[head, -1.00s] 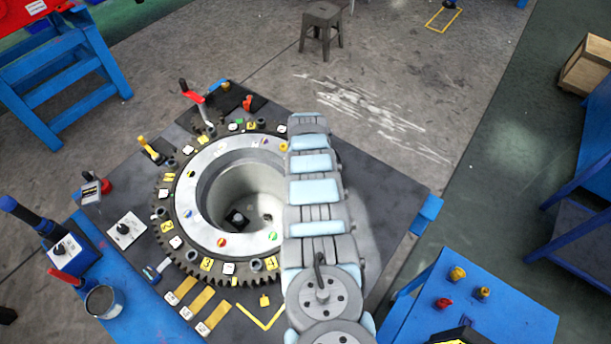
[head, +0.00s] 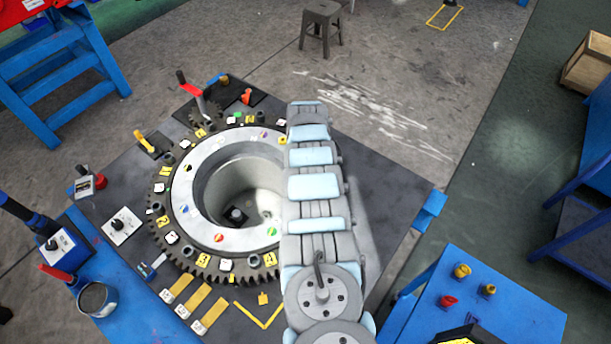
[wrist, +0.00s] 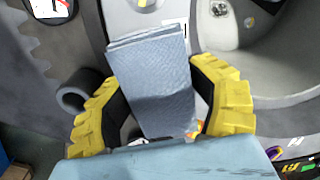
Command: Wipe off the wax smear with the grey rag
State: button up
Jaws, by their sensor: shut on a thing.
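The grey rag (wrist: 155,85) is a folded blue-grey cloth in the wrist view. My gripper (wrist: 157,90) has its yellow and black fingers shut on both sides of it. In the head view my arm hides the gripper, the rag and the right part of the ring. I cannot make out a wax smear in either view; it may lie under the rag or behind my arm.
The gear's deep bore (head: 250,190) opens at the ring's middle. Levers, including a red one (head: 192,91), and a crank gear (head: 207,110) stand around the dark table (head: 385,190). A metal cup (head: 97,300) is at front left. A blue stand (head: 500,320) is at right.

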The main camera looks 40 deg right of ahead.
jog(key=shift+w+d+f+b, duration=0.1)
jog(key=shift+w+f+b, duration=0.1)
jog(key=shift+f+b, duration=0.25)
jog(key=shift+w+d+r+b, duration=0.15)
jog(key=shift+w+d+b, duration=0.1)
jog(key=shift+b, duration=0.5)
jog(key=shift+w+r+b, duration=0.15)
jog(key=shift+b, duration=0.3)
jog(key=shift+s+r+p, duration=0.25)
jog(key=shift+r+p, duration=0.15)
jog(key=shift+p, duration=1.15)
jog(key=shift+c, duration=0.3)
jog(key=shift+s+a+r+p, duration=0.1)
jog(key=shift+s+a+p, duration=0.45)
jog(key=shift+p, duration=1.1)
jog(key=shift+s+p, duration=0.2)
jog(key=shift+p, duration=0.1)
jog(key=shift+w+d+f+b, duration=0.15)
jog(key=shift+w+f+b, duration=0.2)
jog(key=shift+b, duration=0.75)
jog(key=shift+w+d+b, duration=0.1)
jog(key=shift+d+b, duration=0.05)
jog(key=shift+b, duration=0.3)
jog(key=shift+r, duration=0.1)
